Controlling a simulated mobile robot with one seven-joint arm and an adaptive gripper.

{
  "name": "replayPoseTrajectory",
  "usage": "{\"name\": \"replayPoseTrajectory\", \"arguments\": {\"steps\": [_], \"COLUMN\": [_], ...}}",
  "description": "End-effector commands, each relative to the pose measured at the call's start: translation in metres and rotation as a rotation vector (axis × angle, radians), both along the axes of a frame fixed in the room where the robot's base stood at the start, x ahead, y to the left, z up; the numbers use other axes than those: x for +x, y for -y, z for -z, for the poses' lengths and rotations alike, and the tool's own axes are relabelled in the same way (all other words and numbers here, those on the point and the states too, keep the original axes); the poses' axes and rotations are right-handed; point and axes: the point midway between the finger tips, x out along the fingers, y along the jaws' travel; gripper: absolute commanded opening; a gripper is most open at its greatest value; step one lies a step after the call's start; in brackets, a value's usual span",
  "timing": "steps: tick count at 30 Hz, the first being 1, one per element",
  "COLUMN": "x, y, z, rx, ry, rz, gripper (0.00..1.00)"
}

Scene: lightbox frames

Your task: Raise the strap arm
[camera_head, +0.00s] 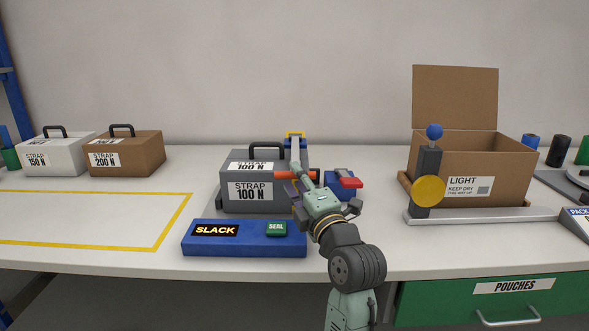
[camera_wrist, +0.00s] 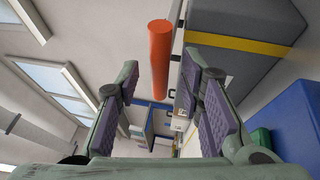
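An orange bar (camera_head: 282,175), which looks like the strap arm's handle, lies level in front of the grey STRAP 100 N case (camera_head: 242,201). In the wrist view the orange bar (camera_wrist: 159,45) runs between the two spread, purple-padded fingers of my gripper (camera_wrist: 160,72). The fingers are open, with gaps on both sides of the bar. A yellow strap (camera_wrist: 250,45) crosses the grey case.
A blue panel (camera_head: 210,246) with a SLACK display and a green SEAL button (camera_head: 276,229) sits in front. An open carton (camera_head: 510,168) is farther right. White and brown cases stand left; the yellow-outlined area (camera_head: 90,220) is clear.

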Motion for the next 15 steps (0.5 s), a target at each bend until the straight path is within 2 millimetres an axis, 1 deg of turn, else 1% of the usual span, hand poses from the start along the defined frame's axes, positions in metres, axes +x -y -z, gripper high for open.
{"name": "replayPoseTrajectory", "arguments": {"steps": [1, 3, 6, 15], "x": [0.007, 0.013, 0.019, 0.021], "y": [-0.003, -0.006, -0.008, -0.009], "z": [-0.004, -0.005, -0.005, -0.004], "rx": [0.002, 0.001, 0.001, 0.001], "ry": [-0.001, 0.000, 0.001, 0.002], "rz": [-0.001, 0.000, 0.000, 0.001], "gripper": [0.35, 0.35, 0.35, 0.35]}}
